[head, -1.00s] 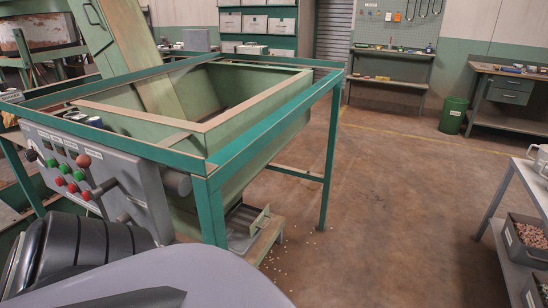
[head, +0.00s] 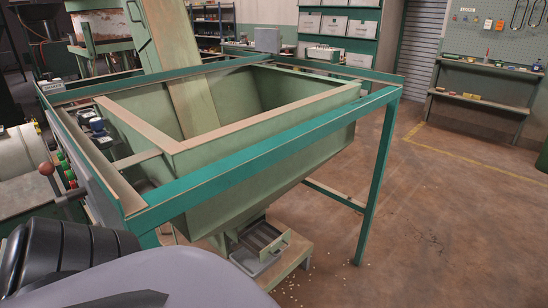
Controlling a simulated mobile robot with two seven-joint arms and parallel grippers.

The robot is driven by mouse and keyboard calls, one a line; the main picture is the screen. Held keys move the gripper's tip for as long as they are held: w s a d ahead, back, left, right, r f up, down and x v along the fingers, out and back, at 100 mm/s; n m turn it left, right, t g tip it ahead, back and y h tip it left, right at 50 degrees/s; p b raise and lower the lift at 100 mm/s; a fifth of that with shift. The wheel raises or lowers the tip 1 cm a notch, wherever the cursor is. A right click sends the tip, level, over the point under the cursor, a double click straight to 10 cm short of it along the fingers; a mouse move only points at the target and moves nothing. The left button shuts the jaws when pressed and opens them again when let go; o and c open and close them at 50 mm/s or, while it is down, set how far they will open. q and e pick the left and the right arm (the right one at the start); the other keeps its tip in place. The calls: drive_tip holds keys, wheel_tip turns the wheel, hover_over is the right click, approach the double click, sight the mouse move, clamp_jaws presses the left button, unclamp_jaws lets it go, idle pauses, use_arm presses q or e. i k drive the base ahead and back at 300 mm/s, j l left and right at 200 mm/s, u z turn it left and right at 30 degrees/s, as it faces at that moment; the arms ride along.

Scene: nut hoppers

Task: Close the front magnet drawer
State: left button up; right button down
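The magnet drawer (head: 274,246) is under the green hopper (head: 255,130), low at its outlet, in the lower middle of the head view. Its small green front plate stands out from the housing, with dark bars and a grey tray surface showing behind it, so it looks pulled out. Neither of my grippers is in view.
A teal frame (head: 270,147) surrounds the hopper, with a leg (head: 376,185) right of the drawer. A control panel with a red-knobbed lever (head: 46,169) is at left. Small pale bits lie on the floor. The brown floor (head: 440,235) at right is clear.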

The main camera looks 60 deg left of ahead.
sight(263, 239)
drive_tip(key=i+u, duration=0.35)
drive_tip(key=u, duration=0.15)
drive_tip(key=i+u, duration=0.5)
drive_tip(key=i+j+u, duration=0.1)
drive_tip(key=u, duration=0.25)
drive_tip(key=i+u, duration=0.5)
drive_tip(key=u, duration=0.15)
drive_tip(key=i+l+u, duration=0.1)
drive_tip(key=u, duration=0.6)
